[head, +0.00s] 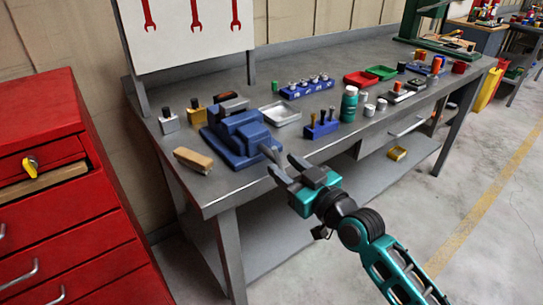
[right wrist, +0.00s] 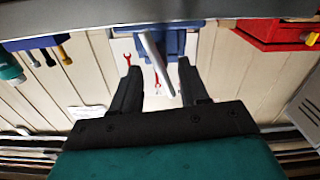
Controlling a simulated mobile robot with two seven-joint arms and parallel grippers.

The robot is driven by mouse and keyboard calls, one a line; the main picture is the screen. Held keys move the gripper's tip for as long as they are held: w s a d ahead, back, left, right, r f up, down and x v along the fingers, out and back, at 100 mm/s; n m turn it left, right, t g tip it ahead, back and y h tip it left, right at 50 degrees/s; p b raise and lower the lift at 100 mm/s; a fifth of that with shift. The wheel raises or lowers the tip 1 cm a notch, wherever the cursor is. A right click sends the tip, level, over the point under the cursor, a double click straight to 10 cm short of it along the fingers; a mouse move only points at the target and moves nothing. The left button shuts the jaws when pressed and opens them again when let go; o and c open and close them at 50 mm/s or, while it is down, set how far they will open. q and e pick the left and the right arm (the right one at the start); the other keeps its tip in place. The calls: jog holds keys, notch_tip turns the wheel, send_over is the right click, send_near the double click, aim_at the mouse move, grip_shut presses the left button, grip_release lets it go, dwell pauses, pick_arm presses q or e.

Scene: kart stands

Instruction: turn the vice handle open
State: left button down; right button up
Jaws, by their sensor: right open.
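The blue vice (head: 238,138) stands on the near end of the grey workbench. Its light grey handle (head: 270,153) sticks out over the bench's front edge. My right gripper (head: 283,164) is open just in front of the handle, with its fingers pointing toward the vice. In the right wrist view, which is upside down, the handle (right wrist: 154,55) shows between the two fingertips of the right gripper (right wrist: 157,65), tilted slightly. The fingers are not closed on it. The vice body (right wrist: 175,42) shows behind it. My left gripper is in neither view.
A wooden-backed brush (head: 193,160) lies left of the vice. A blue holder (head: 322,130) with bits and a green bottle (head: 349,104) stand to its right on the workbench (head: 203,187). A red drawer cabinet (head: 70,235) stands at left. Floor in front is free.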

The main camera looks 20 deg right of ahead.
aim_at(272, 156)
jog(key=shift+x, duration=2.75)
jog(key=shift+c, duration=0.2)
